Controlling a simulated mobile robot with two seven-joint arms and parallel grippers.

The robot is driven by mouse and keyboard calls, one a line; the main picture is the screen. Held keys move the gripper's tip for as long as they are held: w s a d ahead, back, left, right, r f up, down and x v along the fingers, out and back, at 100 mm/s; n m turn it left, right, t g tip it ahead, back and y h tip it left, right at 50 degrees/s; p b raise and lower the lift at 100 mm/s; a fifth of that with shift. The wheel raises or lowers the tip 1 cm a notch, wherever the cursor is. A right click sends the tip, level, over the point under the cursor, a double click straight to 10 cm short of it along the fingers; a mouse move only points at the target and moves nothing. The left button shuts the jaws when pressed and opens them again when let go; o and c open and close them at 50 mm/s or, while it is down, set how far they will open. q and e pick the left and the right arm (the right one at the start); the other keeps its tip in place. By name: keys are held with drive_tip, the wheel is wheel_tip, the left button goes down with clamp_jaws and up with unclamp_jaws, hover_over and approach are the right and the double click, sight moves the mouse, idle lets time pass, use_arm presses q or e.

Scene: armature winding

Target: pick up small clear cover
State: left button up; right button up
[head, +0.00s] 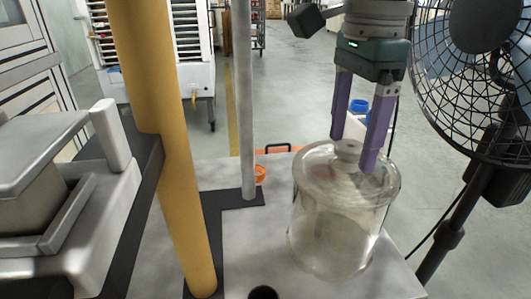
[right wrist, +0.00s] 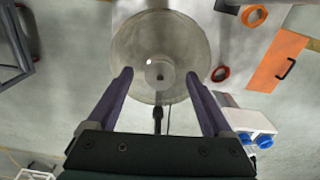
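The clear cover (head: 340,225) is a see-through cylinder with a flat top and a small knob in the middle. It stands upright on the pale table top at the right of the head view. In the right wrist view the cover (right wrist: 135,45) is a round disc at the top centre. My right gripper (head: 352,156) points down over the cover's top. Its two purple fingers, also in the right wrist view (right wrist: 158,76), are wide apart, one on each side of the knob, with gaps between. Whether the fingertips touch the lid cannot be told. My left gripper is not in view.
A grey post (head: 245,100) and a thick yellow column (head: 160,140) stand left of the cover. A caged fan (head: 470,75) is close on the right. An orange ring (head: 260,173) and blue-capped containers (right wrist: 255,138) are nearby. The table (head: 245,240) is bare in front-left of the cover.

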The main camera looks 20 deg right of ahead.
clamp_jaws()
idle(0.5)
idle(0.7)
